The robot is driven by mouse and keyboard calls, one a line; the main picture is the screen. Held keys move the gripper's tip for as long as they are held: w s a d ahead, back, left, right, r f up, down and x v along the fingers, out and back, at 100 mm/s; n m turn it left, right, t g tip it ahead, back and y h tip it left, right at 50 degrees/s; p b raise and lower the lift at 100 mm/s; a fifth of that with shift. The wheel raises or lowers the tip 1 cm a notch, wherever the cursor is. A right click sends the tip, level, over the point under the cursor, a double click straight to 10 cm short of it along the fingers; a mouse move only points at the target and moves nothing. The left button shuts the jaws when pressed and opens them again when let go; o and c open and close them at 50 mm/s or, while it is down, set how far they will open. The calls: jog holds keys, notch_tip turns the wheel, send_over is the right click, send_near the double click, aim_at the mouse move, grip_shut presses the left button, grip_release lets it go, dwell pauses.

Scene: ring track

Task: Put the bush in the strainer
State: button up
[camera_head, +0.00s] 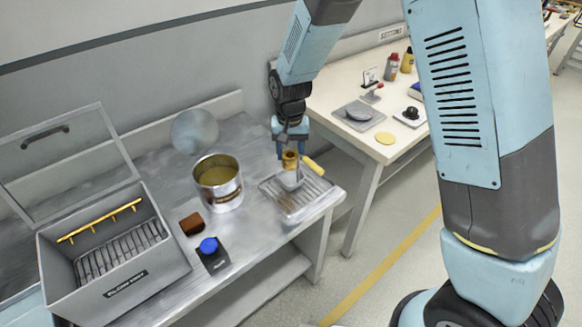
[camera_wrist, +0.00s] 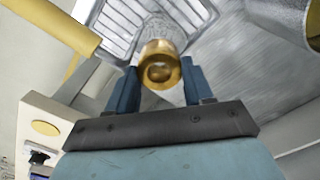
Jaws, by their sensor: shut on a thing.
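The bush is a short brass ring with a flange. My gripper (camera_head: 290,148) is shut on the bush (camera_head: 290,160), holding it over the slotted tray. In the wrist view the bush (camera_wrist: 159,65) sits between the two blue fingers of my gripper (camera_wrist: 157,88), its bore facing the camera. The strainer (camera_head: 291,181) looks like a small grey mesh cup with a yellow handle, on the tray just below the bush. In the wrist view its mesh (camera_wrist: 160,27) shows partly behind the bush. The exact gap between bush and strainer cannot be told.
The slotted tray (camera_head: 311,196) lies near the bench's right end. A metal tin (camera_head: 218,186) stands left of it. A brown block (camera_head: 192,224), a blue-knobbed box (camera_head: 211,252) and an open-lidded grey washer (camera_head: 125,255) are further left. A second table (camera_head: 372,150) stands behind right.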

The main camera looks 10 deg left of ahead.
jog(key=shift+f, duration=3.2)
jog(key=shift+f, duration=0.1)
